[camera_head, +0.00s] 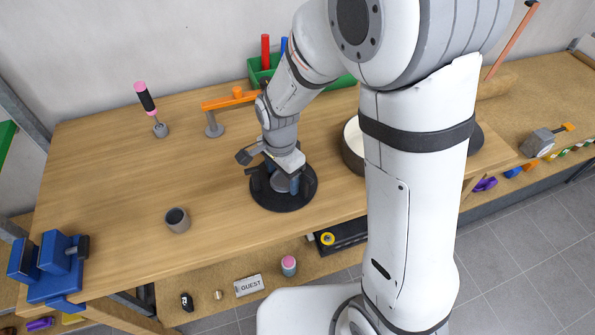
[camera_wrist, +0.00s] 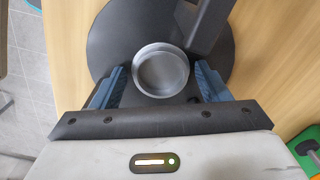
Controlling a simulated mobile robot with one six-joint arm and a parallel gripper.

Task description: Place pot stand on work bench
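A black round disc (camera_head: 297,200), which looks like the pot stand, lies flat on the wooden work bench (camera_head: 110,170) near its front edge. In the wrist view the disc (camera_wrist: 110,40) carries a grey round cup-like part (camera_wrist: 162,70) and a dark upright piece (camera_wrist: 207,25). My gripper (camera_head: 285,182) is low over the disc, pointing down. In the wrist view my gripper (camera_wrist: 160,85) has its blue fingers apart, one on each side of the grey part, with small gaps visible. The arm hides part of the disc in the head view.
A dark pot with a pale inside (camera_head: 353,150) stands right of the disc, partly behind my arm. The bench's left middle is clear.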

